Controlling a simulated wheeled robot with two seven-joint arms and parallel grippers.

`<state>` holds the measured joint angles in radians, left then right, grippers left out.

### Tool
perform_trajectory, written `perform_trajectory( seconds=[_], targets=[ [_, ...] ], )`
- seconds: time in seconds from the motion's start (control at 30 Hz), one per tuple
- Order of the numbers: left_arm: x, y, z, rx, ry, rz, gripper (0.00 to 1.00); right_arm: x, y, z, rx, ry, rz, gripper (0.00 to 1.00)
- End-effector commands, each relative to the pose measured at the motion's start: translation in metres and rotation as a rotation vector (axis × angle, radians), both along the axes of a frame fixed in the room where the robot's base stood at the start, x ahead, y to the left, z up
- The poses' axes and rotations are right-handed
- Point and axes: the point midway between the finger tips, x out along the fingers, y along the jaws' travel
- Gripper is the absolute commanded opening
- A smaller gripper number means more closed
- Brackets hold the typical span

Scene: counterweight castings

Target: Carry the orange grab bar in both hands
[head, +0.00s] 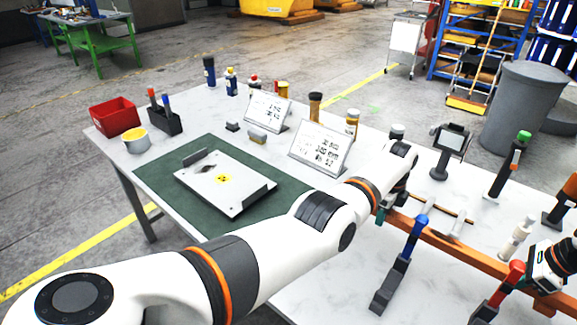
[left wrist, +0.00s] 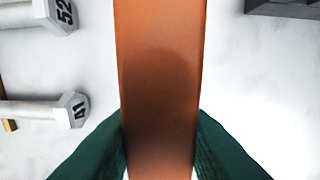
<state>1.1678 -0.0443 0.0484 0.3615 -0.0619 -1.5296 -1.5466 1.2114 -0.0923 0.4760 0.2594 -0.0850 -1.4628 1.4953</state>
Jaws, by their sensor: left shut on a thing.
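The orange grab bar (head: 460,246) runs slantwise across the right part of the white table in the head view. In the left wrist view the bar (left wrist: 160,60) crosses the picture from top to bottom. My left gripper (left wrist: 160,150) has its green fingers on both sides of the bar, shut on it. In the head view my left gripper (head: 380,214) is at the bar's left end, partly behind my arm. My right wrist (head: 550,265) is at the right edge near the bar's right part; its fingers are not clear. I cannot tell whether the bar touches the table.
A blue-topped stand (head: 411,240) and a red-topped stand (head: 512,274) are in front of the bar. White numbered weights (left wrist: 45,112) lie beside it. A green mat (head: 160,180) holds a white plate (head: 222,180). A grey bin (head: 515,105) stands behind the table.

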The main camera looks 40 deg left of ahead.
Motion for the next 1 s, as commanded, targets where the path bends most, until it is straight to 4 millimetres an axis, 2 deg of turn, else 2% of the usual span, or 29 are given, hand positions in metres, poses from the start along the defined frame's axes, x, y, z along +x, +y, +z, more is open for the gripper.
perform_trajectory(
  seconds=[0.47, 1.0],
  targets=[
    [0.001, 0.000, 0.001, -0.001, -0.004, -0.001, 0.00, 0.001, 0.001, 0.001, 0.002, -0.003, 0.000, 0.00],
    [0.001, 0.000, -0.027, -0.001, -0.004, -0.001, 0.00, 0.001, 0.001, -0.027, 0.002, -0.003, 0.000, 0.00]
  ],
)
